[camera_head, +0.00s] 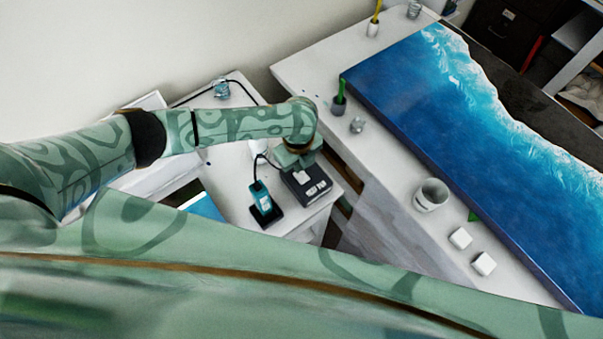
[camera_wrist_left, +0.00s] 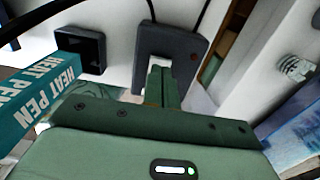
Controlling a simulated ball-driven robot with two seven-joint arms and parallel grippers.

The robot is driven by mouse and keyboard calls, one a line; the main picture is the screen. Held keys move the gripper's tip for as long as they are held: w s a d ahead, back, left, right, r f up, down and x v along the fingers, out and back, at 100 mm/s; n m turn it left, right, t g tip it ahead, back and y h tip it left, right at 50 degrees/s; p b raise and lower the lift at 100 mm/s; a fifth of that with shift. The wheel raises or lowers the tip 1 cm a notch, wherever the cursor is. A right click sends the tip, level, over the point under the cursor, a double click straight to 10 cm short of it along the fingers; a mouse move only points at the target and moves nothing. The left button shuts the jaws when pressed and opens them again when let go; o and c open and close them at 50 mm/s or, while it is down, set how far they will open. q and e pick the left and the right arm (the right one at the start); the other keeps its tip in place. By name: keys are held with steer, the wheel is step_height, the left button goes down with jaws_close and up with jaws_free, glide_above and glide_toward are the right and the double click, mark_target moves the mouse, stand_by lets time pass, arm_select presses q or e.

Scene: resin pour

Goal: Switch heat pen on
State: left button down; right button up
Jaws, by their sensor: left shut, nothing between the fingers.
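My left gripper (camera_head: 298,163) is shut and empty, pointing down over the box's back part. In the left wrist view its fingers (camera_wrist_left: 162,76) overlap the box; I cannot tell whether they touch it. The teal heat pen (camera_head: 261,198) stands in a black holder (camera_head: 268,217) left of the box, and its lettering shows in the left wrist view (camera_wrist_left: 38,92).
Black cables run over the side table (camera_head: 233,187). To the right, past a gap, is a white workbench (camera_head: 395,160) with a blue resin slab (camera_head: 440,130), a white cup (camera_head: 431,194) and two white blocks (camera_head: 460,238). A green brush in a grey pot (camera_head: 339,100) stands beside the slab.

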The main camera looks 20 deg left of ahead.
arm_select(q)
steer(key=shift+f+b, duration=0.6)
steer(key=shift+f, duration=0.3)
stand_by(0.6)
step_height(320, 180, up, 7)
steer(key=p, duration=0.8)
steer(key=shift+r, duration=0.1)
steer(key=shift+s, duration=0.1)
stand_by(0.3)
